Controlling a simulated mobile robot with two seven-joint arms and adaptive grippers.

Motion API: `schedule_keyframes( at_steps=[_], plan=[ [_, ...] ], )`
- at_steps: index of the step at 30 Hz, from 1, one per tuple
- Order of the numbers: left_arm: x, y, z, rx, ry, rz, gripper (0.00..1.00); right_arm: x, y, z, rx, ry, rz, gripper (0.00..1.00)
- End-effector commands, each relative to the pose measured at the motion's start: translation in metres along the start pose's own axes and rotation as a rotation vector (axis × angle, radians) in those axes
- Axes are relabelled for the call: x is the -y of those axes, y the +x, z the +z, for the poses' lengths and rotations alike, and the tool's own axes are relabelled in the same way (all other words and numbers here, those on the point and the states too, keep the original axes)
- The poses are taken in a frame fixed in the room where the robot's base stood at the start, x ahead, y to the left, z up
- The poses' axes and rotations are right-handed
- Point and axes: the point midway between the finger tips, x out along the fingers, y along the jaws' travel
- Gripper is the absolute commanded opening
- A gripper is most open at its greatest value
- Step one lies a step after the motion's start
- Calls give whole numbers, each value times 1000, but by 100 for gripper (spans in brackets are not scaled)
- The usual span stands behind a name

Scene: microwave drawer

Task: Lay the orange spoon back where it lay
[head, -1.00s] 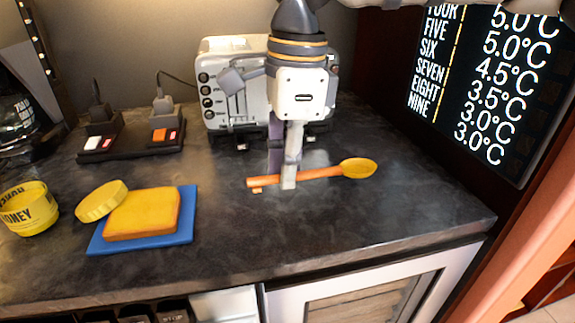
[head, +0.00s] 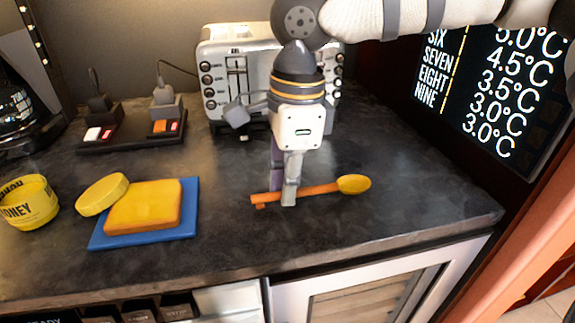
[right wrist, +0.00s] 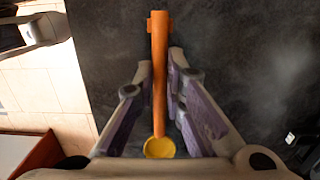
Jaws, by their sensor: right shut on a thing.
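The orange spoon (head: 318,190) has an orange handle and a yellow bowl (head: 353,184). It lies crosswise in my right gripper (head: 287,198), near the front of the dark counter, with the bowl to the right. The gripper points down and is shut on the handle. In the right wrist view the spoon (right wrist: 159,75) runs lengthwise between the two fingers (right wrist: 161,62), its bowl at the bottom. I cannot tell whether the spoon touches the counter. My left gripper is not in view.
A toaster (head: 222,75) stands behind my right gripper. Counter (head: 410,190) to the spoon's right is clear.

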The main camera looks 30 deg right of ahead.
Motion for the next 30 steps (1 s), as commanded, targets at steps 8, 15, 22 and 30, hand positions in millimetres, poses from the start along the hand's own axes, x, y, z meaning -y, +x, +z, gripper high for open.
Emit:
schedule_keyframes(
  at_steps=[8,15,22,30],
  plan=[
    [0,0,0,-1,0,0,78,0,10,-1,1,-1,-1,0],
    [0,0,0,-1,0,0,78,0,10,-1,1,-1,-1,25],
    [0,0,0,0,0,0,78,0,10,-1,0,-1,-1,34],
    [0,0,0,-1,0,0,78,1,-19,0,3,1,-5,34]
  ],
)
